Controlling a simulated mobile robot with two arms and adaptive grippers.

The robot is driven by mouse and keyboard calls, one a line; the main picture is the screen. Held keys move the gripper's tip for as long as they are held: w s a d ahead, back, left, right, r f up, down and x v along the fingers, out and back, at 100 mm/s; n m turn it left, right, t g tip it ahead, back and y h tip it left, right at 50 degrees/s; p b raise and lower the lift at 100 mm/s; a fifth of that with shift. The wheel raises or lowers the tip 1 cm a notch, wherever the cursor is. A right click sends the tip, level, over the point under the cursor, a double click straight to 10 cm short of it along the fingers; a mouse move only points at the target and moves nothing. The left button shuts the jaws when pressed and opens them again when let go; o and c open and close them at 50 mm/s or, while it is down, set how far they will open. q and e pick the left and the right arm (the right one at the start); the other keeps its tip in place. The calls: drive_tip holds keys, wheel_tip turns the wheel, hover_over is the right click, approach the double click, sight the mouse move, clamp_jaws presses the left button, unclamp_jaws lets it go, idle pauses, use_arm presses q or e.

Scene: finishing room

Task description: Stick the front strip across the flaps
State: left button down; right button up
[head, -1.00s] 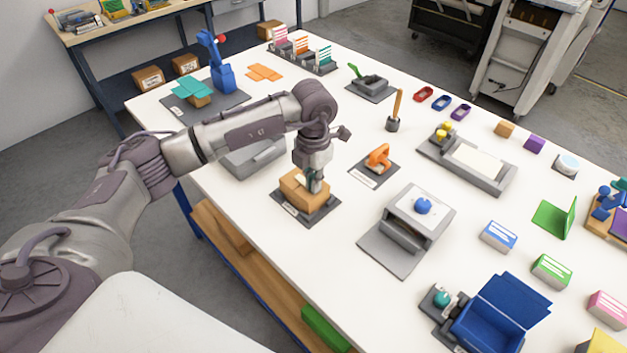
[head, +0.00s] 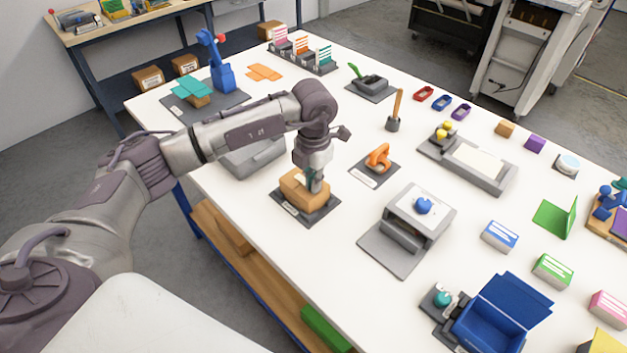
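A brown cardboard box (head: 293,191) sits on a dark grey mat (head: 316,216) near the table's left edge. My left gripper (head: 315,188) points down at the top of the box, at its right side. Its fingers are small and partly hidden, so I cannot tell whether they are open or shut. A pale patch shows on the box top beside the fingers; I cannot make out whether it is a strip. The flaps are mostly covered by my gripper. An orange tape dispenser (head: 378,158) stands on a grey mat just right of the box. My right gripper is not in view.
A grey device with a blue knob (head: 424,206) stands right of the box. A grey case (head: 253,158) lies behind my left forearm. A blue open box (head: 487,330) is at the front right. White table surface (head: 310,250) is clear in front of the box.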

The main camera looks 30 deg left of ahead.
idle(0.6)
use_arm(q)
drive_tip(key=c, duration=0.9)
unclamp_jaws()
drive_tip(key=shift+r, duration=0.1)
drive_tip(key=shift+r, duration=0.1)
drive_tip(key=shift+r+p, duration=2.35)
drive_tip(key=shift+r, duration=1.6)
